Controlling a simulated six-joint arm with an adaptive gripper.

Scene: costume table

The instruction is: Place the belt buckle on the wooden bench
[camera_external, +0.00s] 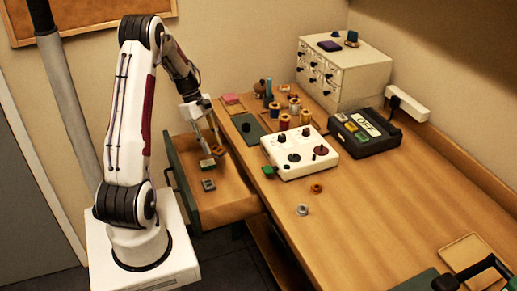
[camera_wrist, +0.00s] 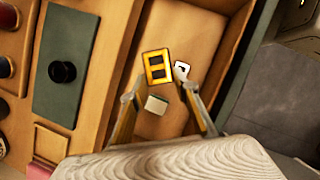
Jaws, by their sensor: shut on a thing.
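My gripper (camera_external: 211,148) is low over the open drawer at the left of the wooden bench (camera_external: 375,205). In the wrist view my gripper (camera_wrist: 162,88) has its fingertips at the two sides of a gold belt buckle (camera_wrist: 156,66), shut on it. The buckle has a square frame with dark openings. In the external view the buckle is small and partly covered by the fingers. A pale block (camera_wrist: 157,103) shows between the fingers.
The drawer's (camera_external: 235,210) walls stand around my gripper. On the bench are spools (camera_external: 284,121), a white knob box (camera_external: 299,155), a black device (camera_external: 364,132), a white drawer cabinet (camera_external: 343,72) and small rings (camera_external: 303,210).

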